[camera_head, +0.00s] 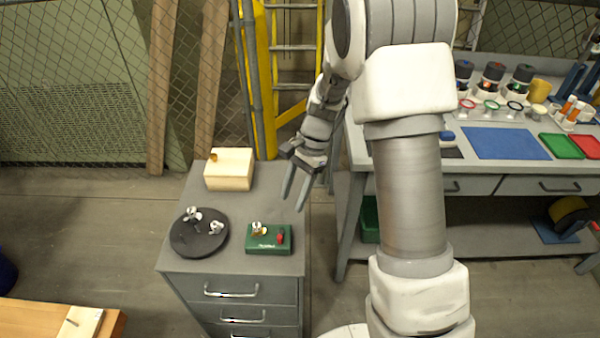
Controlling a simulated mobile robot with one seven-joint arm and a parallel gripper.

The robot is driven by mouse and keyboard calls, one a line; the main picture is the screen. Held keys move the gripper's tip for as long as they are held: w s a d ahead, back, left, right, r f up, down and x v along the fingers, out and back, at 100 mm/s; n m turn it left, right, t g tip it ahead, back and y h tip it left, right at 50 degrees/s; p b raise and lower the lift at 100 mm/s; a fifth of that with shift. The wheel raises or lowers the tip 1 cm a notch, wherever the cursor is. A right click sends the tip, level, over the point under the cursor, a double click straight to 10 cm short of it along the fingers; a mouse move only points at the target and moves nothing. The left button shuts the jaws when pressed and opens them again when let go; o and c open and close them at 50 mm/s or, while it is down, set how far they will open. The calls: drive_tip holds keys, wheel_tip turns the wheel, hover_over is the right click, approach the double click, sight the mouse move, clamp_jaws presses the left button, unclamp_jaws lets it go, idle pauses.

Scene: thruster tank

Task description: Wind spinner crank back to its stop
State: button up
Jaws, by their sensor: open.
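A round black disc (199,239) with two small silver fittings lies on top of a grey drawer cabinet (290,215). A green box (269,245) stands to its right, with a silver and cream fitting (258,229) and a red part (281,237) on top. A pale wooden box (229,174) with a small brass knob (213,157) stands behind the disc. I cannot tell for sure which fitting is the spinner crank. My gripper (294,203) is open and empty, fingers pointing down, above the cabinet's right side, behind and right of the green box, apart from everything.
A grey workbench (420,180) on the right holds a blue mat (500,143), green and red trays, and several jars and rings. A yellow ladder (265,90) and wire fence stand behind the cabinet. A wooden table (40,318) is at lower left. Floor between is clear.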

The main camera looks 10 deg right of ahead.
drive_tip(key=shift+v, duration=2.75)
drive_tip(key=s+d+r+n+t+h+p, duration=0.1)
drive_tip(key=s+r+n+t, duration=0.1)
drive_tip(key=s+r+n, duration=0.3)
drive_tip(key=s+d+r+t, duration=0.1)
drive_tip(key=s+r, duration=0.2)
drive_tip(key=r, duration=0.5)
drive_tip(key=s+d+r+n+t+h, duration=0.1)
drive_tip(key=s+r+n+t, duration=0.1)
drive_tip(key=s, duration=0.4)
drive_tip(key=s+d+r+n+t+h, duration=0.1)
drive_tip(key=s+r+n+t, duration=0.2)
drive_tip(key=s, duration=0.3)
drive_tip(key=shift+s+d+r+n+h+p, duration=0.2)
drive_tip(key=shift+s+r+n+h+p, duration=0.15)
drive_tip(key=shift+n, duration=0.35)
